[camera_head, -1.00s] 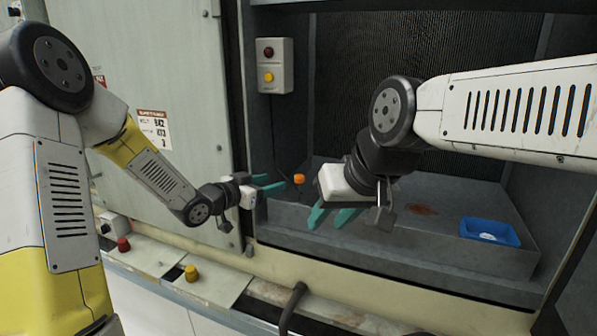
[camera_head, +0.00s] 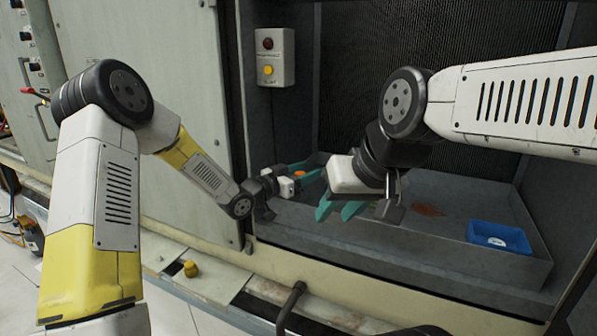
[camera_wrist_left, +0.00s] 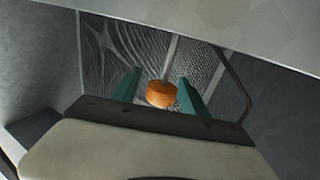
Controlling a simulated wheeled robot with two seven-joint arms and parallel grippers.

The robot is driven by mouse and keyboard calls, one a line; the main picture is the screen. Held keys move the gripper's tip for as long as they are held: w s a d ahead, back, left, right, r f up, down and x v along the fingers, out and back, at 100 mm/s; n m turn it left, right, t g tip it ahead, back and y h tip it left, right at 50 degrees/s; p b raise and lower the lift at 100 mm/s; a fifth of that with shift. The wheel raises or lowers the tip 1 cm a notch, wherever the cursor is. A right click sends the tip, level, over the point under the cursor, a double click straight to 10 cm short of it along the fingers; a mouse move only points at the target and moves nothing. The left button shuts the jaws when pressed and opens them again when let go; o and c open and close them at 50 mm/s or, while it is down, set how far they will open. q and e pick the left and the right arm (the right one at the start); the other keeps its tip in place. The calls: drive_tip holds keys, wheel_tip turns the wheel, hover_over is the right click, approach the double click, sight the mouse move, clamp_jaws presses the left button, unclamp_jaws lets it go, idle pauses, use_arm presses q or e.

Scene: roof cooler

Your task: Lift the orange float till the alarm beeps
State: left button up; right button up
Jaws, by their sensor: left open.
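The orange float (camera_head: 299,174) is at the back left of the grey basin; a thin rod rises above it in the left wrist view. My left gripper (camera_head: 310,172) is open at the float. In the left wrist view the float (camera_wrist_left: 161,95) shows between the two teal fingers (camera_wrist_left: 160,84), closer to the right one; I cannot tell if it touches. A grey box with a red and a yellow round part (camera_head: 275,57) is on the wall above.
The grey basin (camera_head: 440,258) has a low front wall. A blue tray (camera_head: 500,237) with a white item sits at its right, near a rusty stain. A dark ribbed panel (camera_head: 420,60) stands behind. A dark hose (camera_head: 290,308) and yellow knob (camera_head: 191,268) are in front.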

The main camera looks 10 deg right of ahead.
use_arm(q)
drive_tip(key=shift+d, duration=0.1)
clamp_jaws()
idle(1.4)
